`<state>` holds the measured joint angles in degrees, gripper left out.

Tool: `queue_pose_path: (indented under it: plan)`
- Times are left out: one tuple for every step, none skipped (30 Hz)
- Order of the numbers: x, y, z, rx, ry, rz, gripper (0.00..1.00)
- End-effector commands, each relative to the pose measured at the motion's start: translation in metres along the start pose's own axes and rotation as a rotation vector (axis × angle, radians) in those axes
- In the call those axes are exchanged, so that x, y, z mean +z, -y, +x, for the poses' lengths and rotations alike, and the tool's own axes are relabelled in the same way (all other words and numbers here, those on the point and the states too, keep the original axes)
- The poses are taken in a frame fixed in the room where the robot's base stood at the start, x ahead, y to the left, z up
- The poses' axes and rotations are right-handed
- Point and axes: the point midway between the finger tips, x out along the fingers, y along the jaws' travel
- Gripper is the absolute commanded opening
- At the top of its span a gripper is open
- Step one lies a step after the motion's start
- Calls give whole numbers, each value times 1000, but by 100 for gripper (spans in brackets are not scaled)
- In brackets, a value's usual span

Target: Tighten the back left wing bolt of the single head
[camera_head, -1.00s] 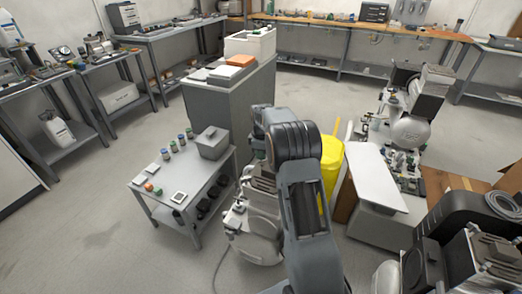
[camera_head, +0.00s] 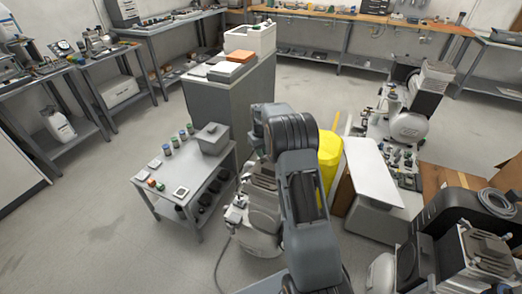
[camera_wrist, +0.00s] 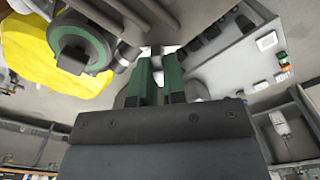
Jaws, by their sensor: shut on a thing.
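A single-head compressor with a grey finned head (camera_head: 262,190) and pale body stands just left of my arm in the head view. My arm reaches down over it and hides part of it. In the wrist view, ribbed compressor parts (camera_wrist: 130,22) lie just beyond my fingertips. My gripper (camera_wrist: 160,65) shows there with two green-faced fingers close together. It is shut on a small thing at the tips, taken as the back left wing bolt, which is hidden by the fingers. The bolt's seating cannot be made out.
A low grey table (camera_head: 203,178) with jars and a grey box stands left of the compressor. A yellow object (camera_head: 330,160) and a white panel (camera_head: 372,170) are right of my arm. Another compressor (camera_head: 480,250) is at the lower right. Open floor lies left.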

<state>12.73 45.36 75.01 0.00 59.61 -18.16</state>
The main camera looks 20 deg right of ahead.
Motion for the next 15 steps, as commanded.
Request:
queue_pose_path:
  plan:
    - [0, 0, 0, 0, 2, 25, 0]
    - [0, 0, 0, 0, 2, 40, 0]
    - [0, 0, 0, 0, 2, 58, 0]
    - [0, 0, 0, 0, 2, 71, 0]
    - [0, 0, 0, 0, 2, 83, 0]
    - [0, 0, 0, 0, 2, 96, 0]
    - [0, 0, 0, 0, 2, 106, 0]
    - [0, 0, 0, 0, 2, 114, 0]
    - [0, 0, 0, 0, 2, 123, 0]
    - [0, 0, 0, 0, 2, 129, 0]
    - [0, 0, 0, 0, 2, 135, 0]
    - [0, 0, 0, 0, 2, 141, 0]
    - [0, 0, 0, 0, 2, 144, 0]
    - [0, 0, 0, 0, 2, 147, 0]
    - [0, 0, 0, 0, 2, 150, 0]
